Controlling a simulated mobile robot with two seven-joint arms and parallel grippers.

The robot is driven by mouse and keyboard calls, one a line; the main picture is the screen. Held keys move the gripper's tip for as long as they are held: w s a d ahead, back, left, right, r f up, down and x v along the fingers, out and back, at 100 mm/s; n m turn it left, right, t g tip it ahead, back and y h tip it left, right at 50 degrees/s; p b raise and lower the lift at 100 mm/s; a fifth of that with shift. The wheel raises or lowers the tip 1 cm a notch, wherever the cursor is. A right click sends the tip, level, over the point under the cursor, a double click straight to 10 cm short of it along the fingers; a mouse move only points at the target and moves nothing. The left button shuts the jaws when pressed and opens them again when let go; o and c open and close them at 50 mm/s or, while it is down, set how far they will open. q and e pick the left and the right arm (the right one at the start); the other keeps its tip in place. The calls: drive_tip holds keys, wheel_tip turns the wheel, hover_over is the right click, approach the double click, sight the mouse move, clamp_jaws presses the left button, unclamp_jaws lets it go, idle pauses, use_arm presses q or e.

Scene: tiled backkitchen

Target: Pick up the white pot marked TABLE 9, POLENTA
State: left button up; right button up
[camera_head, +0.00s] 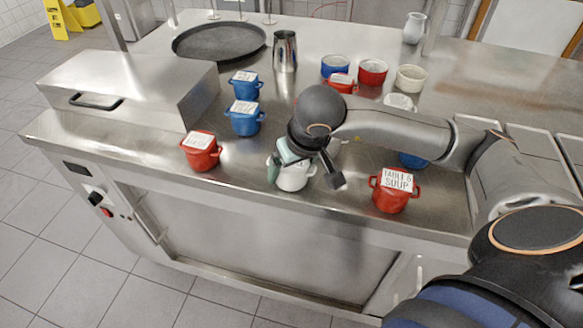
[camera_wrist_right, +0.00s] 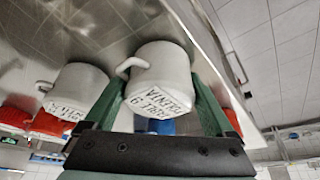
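The white pot marked TABLE 9, POLENTA (camera_wrist_right: 165,70) shows in the right wrist view, with its lettered label facing the camera and a loop handle on its left. In the head view a white pot (camera_head: 294,180) stands near the counter's front edge, partly hidden under my right gripper (camera_head: 304,176). The fingers are spread on either side of it, with a gap at the right finger. The gripper in the right wrist view (camera_wrist_right: 163,112) has the pot between its green fingers; contact is not clear. My left gripper is not in view.
A red TABLE SOUP pot (camera_head: 393,194) stands right of the gripper, a red pot (camera_head: 201,157) left. Blue pots (camera_head: 244,122) (camera_head: 245,87) stand behind. Another labelled white pot (camera_wrist_right: 78,88) is beside the held-between one. A steel box (camera_head: 150,85) fills the counter's left.

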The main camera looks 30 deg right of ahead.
drive_tip(key=c, duration=1)
drive_tip(key=shift+r, duration=0.15)
